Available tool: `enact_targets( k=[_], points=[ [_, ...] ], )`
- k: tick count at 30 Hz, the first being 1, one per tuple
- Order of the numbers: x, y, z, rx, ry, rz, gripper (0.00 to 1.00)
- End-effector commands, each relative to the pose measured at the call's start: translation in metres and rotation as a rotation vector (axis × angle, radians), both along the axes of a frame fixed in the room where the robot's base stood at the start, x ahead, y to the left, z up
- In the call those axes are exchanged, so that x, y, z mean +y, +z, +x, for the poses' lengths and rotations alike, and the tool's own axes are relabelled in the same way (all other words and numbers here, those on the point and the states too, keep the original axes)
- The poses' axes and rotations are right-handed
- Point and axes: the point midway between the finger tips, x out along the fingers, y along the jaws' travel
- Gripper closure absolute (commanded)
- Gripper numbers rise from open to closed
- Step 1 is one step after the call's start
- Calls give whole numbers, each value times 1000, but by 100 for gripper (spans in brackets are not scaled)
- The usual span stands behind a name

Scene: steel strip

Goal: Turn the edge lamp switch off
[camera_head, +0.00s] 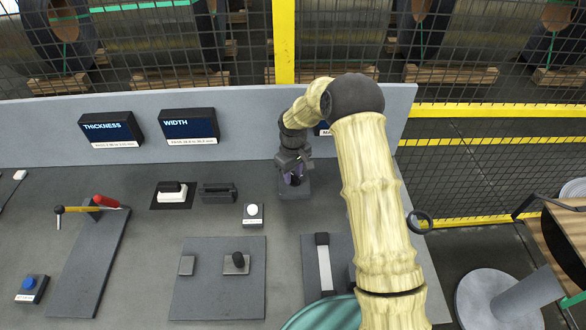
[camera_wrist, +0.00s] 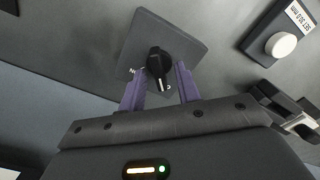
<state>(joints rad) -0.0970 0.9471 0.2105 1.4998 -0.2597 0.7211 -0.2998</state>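A black rotary knob (camera_wrist: 158,62) stands on a grey square plate (camera_wrist: 190,35) in the wrist view. Small white letters, only partly legible, sit to the left of the knob and below it. A white mark on the knob points downward and slightly right, toward the lower letter. My gripper (camera_wrist: 161,75) has its two purple fingers open, one on each side of the knob's lower part, with gaps visible. In the head view my gripper (camera_head: 295,176) is over the plate (camera_head: 292,193) near the back panel and hides the knob.
A white round button (camera_head: 252,210) is left of my gripper. A black handle (camera_head: 217,192) and a black-and-white switch (camera_head: 172,192) stand further left. THICKNESS (camera_head: 111,128) and WIDTH (camera_head: 188,125) displays are on the back panel. A slider (camera_head: 324,265) is in front.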

Motion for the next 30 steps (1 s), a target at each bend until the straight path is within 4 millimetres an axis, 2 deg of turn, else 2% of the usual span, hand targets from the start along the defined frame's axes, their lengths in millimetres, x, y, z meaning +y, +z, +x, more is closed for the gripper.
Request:
enact_targets(
  k=[4,8,24,30],
  points=[
    [0,8,0,-1,-1,0,67],
    [0,25,1,-4,-1,0,67],
    [0,132,1,-6,1,1,67],
    [1,164,1,-3,0,1,67]
  ],
)
